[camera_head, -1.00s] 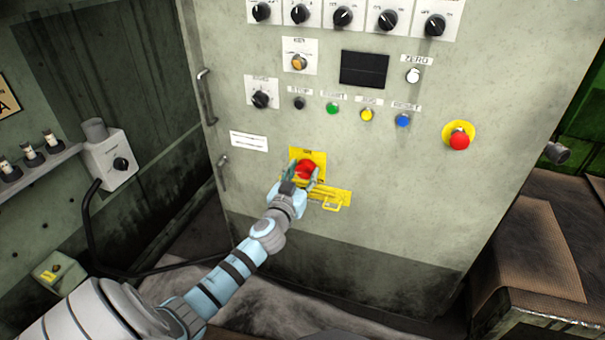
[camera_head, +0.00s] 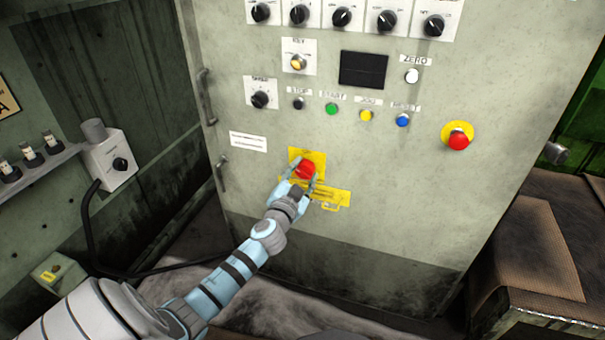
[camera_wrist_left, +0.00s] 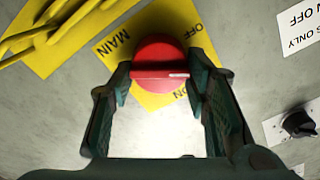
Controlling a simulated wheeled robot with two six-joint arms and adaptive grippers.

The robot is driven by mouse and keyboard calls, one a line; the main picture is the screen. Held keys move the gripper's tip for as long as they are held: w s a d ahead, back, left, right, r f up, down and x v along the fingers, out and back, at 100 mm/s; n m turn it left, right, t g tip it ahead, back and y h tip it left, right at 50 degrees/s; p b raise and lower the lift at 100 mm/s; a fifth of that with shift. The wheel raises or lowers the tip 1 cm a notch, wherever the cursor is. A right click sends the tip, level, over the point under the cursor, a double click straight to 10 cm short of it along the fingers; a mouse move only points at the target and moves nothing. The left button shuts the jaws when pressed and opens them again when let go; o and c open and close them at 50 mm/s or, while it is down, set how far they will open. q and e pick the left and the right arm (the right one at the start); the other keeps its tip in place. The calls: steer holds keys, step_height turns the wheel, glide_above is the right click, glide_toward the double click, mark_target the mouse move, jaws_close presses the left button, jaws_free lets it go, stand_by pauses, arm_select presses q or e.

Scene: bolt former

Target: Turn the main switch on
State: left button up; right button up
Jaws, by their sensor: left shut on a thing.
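The main switch is a red round knob (camera_head: 306,169) on a yellow plate (camera_head: 294,154) low on the grey cabinet front. It also shows in the left wrist view as a red knob (camera_wrist_left: 160,62) with a raised grip bar and a pale mark at the bar's right end. The yellow plate (camera_wrist_left: 118,42) there reads MAIN, OFF and ON. My left gripper (camera_head: 302,182) has its fingers on both sides of the knob and is shut on it. In the left wrist view the dark green fingers (camera_wrist_left: 159,78) flank the knob. My right gripper is not in view.
Push buttons and a dark display (camera_head: 364,69) are higher on the cabinet. A red emergency button (camera_head: 458,138) is at the right. A black cable (camera_head: 88,225) hangs at the left.

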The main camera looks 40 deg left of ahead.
arm_select(q)
steer(key=m, duration=0.3)
steer(key=shift+m, duration=0.4)
steer(key=shift+m+p, duration=0.3)
steer(key=shift+m, duration=0.6)
steer(key=shift+d+f+m, duration=0.1)
steer(key=shift+m, duration=0.8)
steer(key=m, duration=0.3)
steer(key=shift+f+p, duration=0.1)
steer(key=shift+p, duration=0.25)
steer(key=shift+m, duration=0.6)
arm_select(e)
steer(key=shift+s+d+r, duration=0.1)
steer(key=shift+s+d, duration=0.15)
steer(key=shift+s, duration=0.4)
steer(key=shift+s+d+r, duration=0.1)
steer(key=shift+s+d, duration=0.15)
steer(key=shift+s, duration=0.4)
arm_select(q)
steer(key=o, duration=1.1)
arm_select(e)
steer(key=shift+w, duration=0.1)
